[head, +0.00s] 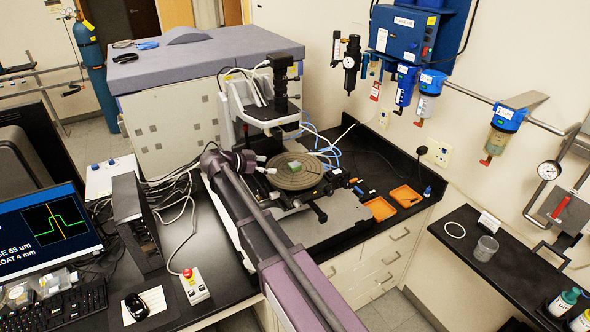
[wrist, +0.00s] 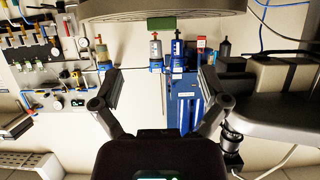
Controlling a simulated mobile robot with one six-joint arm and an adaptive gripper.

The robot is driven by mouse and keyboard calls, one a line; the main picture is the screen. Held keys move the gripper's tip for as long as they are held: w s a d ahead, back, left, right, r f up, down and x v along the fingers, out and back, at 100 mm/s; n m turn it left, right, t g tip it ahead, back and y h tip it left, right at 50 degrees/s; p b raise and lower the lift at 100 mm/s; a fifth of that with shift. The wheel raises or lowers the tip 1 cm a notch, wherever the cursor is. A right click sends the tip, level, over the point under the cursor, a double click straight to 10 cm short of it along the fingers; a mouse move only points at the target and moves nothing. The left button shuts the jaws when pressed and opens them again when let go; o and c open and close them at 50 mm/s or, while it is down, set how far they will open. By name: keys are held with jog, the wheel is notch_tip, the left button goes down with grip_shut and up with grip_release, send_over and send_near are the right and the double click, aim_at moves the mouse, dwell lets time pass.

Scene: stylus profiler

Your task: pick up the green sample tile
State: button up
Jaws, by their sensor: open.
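The green sample tile (head: 295,165) lies on the round grey stage (head: 290,181) of the profiler in the head view. In the wrist view, which looks upside down, the tile (wrist: 162,24) shows as a green block against the stage rim (wrist: 220,12) at the top. My gripper (wrist: 160,82) is open and empty, its two fingers spread wide to either side of the tile's line. In the head view my gripper (head: 267,165) is at the left edge of the stage, apart from the tile; my arm partly hides it.
The profiler's black column and head (head: 280,90) stand behind the stage. Two orange trays (head: 381,208) lie to the right on the black bench. A red-button box (head: 194,286) and a computer tower (head: 135,222) are at the left. Cables run behind the instrument.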

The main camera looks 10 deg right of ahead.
aim_at(294, 164)
jog(key=shift+b+x, duration=0.6)
jog(key=shift+x, duration=1.7)
jog(key=shift+b+x, duration=0.85)
jog(key=shift+x, duration=1.75)
jog(key=shift+w+r, duration=0.1)
jog(key=shift+w, duration=0.05)
jog(key=c, duration=1)
